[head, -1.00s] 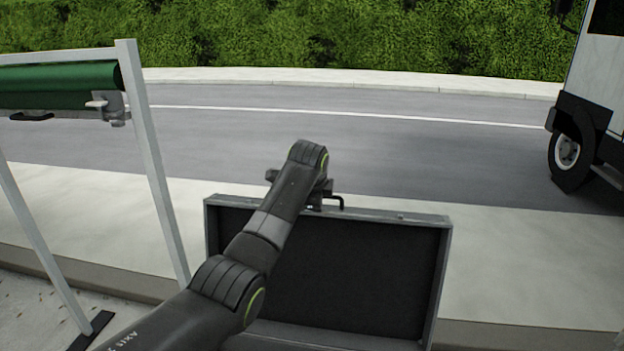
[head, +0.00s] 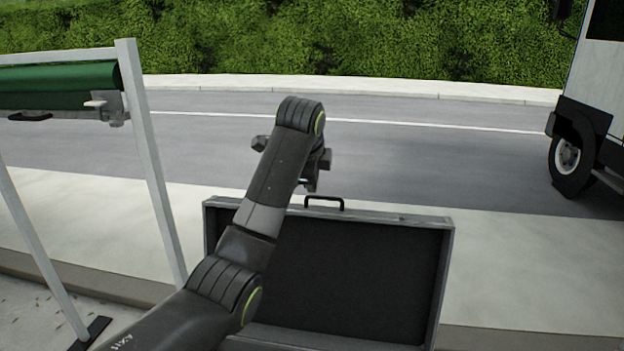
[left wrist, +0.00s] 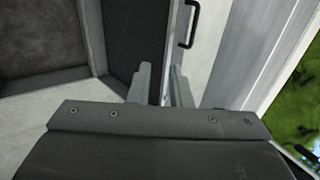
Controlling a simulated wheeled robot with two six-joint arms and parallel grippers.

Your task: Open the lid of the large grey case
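The large grey case has its lid (head: 360,270) standing up, dark lining facing me. Part of the case's lower half (head: 310,337) shows at the bottom edge of the head view; my left arm covers its left part. A black handle (head: 324,202) sits on the lid's top edge. My left gripper (head: 311,184) is just above that edge, left of the handle. In the left wrist view the two fingers (left wrist: 161,82) are apart, with the lid's edge beyond them, the handle (left wrist: 189,25) to the right and the dark interior (left wrist: 40,35) to the left. My right gripper is out of view.
A metal frame (head: 152,160) with a green roll (head: 60,84) stands at the left. A white truck (head: 592,110) is at the right on the road (head: 430,150). The pavement right of the case (head: 530,270) is clear.

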